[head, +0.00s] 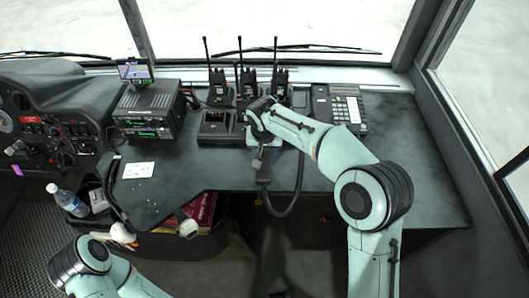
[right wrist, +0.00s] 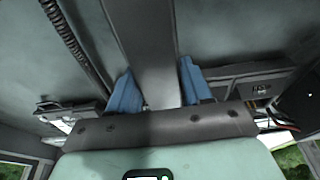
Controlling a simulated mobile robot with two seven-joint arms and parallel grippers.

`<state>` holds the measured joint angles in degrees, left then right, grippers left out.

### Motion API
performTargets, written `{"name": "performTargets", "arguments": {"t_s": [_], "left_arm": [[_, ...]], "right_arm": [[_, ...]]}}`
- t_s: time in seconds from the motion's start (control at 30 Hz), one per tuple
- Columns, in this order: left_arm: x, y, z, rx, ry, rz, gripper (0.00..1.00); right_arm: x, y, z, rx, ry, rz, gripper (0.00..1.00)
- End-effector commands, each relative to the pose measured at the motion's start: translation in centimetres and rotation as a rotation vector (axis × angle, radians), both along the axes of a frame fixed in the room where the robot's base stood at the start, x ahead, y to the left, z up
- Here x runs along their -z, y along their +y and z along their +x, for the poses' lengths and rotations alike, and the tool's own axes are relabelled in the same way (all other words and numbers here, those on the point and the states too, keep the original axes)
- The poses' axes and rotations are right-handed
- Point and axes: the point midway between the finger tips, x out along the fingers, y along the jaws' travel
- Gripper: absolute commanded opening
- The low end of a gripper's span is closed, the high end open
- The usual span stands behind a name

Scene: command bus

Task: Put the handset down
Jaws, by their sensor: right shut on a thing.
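My right gripper (head: 262,155) is over the front part of the dark desk. It is shut on a dark handset (head: 264,173), which points toward the desk's front edge. A dark cord hangs from it in a loop below the edge. In the right wrist view the blue fingers (right wrist: 158,90) stand on either side of the grey handset (right wrist: 148,40), and the coiled cord (right wrist: 72,48) runs at the left. The desk phone base (head: 340,108), with a keypad, stands at the right of the desk. My left arm shows at the lower left, but I cannot make out its gripper.
Several handheld radios with upright antennas stand in chargers (head: 213,128) at the back middle. A radio unit with a screen (head: 150,112) and a white card (head: 138,170) are at the left. A water bottle (head: 68,200) stands lower left. The desk's right part (head: 420,170) is clear.

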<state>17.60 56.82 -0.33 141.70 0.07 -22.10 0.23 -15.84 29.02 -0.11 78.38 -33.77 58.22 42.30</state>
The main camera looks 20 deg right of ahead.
Motion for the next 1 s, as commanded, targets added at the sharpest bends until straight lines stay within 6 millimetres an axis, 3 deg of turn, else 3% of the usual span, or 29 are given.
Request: {"name": "performTargets", "arguments": {"t_s": [0.1, 0.63, 0.67, 0.7, 1.0], "left_arm": [[0.3, 0.0, -0.1, 0.000, 0.001, 0.000, 0.43], [0.8, 0.0, -0.2, 0.000, 0.003, 0.000, 0.43], [0.7, 0.0, -0.2, 0.000, 0.002, 0.000, 0.43], [0.7, 0.0, -0.2, 0.000, 0.002, 0.000, 0.43], [0.6, 0.0, -0.2, 0.000, 0.002, 0.000, 0.43]], "right_arm": [[1.6, 0.0, 0.0, -0.001, 0.001, -0.001, 0.13], [2.6, 0.0, 0.0, 0.000, -0.001, 0.001, 0.13], [2.5, 0.0, 0.0, 0.000, 0.000, 0.000, 0.59], [2.5, 0.0, 0.0, 0.000, 0.000, 0.000, 0.72], [2.4, 0.0, 0.0, 0.000, 0.000, 0.000, 0.74]]}}
